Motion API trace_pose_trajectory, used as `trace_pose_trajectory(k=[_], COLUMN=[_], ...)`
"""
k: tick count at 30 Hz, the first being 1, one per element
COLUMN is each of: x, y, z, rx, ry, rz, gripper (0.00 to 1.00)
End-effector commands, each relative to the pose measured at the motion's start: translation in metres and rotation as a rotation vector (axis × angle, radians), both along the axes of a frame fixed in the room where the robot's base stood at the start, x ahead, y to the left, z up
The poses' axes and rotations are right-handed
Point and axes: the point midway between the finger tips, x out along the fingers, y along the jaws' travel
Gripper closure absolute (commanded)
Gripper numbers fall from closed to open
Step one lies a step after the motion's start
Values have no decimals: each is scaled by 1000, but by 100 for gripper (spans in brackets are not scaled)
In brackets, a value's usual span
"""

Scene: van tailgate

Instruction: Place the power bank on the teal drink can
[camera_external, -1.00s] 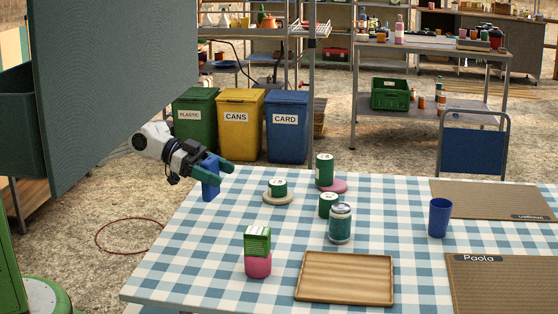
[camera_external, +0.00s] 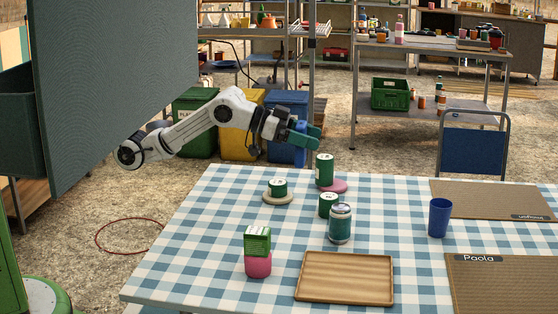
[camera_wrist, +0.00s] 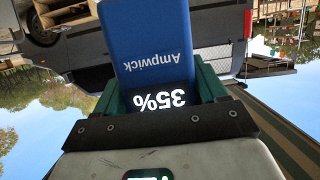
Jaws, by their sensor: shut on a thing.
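The power bank (camera_wrist: 150,40) is a blue block marked "Ampwick" with a dark end reading 35%. In the wrist view it is between the green fingers of my gripper (camera_wrist: 160,95), which is shut on it. In the external view my gripper (camera_external: 306,136) is in the air beyond the table's far edge, left of and beyond the teal drink can; the power bank is hard to tell there from the blue bin behind. The teal drink can (camera_external: 340,225), with a silver top, stands upright on the table, its top bare.
A short green tin (camera_external: 328,206) stands close behind the can. Another tin (camera_external: 278,187) sits on a beige disc, and a taller one (camera_external: 324,169) on a pink disc. A green box (camera_external: 257,239) tops a pink tin. A wooden tray (camera_external: 345,280) lies in front; a blue cup (camera_external: 439,218) stands right.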

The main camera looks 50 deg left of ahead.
Motion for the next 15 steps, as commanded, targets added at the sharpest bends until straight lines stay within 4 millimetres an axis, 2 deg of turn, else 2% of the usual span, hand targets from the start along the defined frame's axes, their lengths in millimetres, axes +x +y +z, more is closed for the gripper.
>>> trace_pose_trajectory(k=[6,8,12,15], x=[40,50,66,76], y=[-27,-34,-44,-50], z=[-19,-25,-52,-66], rx=[-1,-1,1,0], ry=[-1,1,2,0], rz=[-1,-2,-1,-1], gripper=[73,73,73,73])
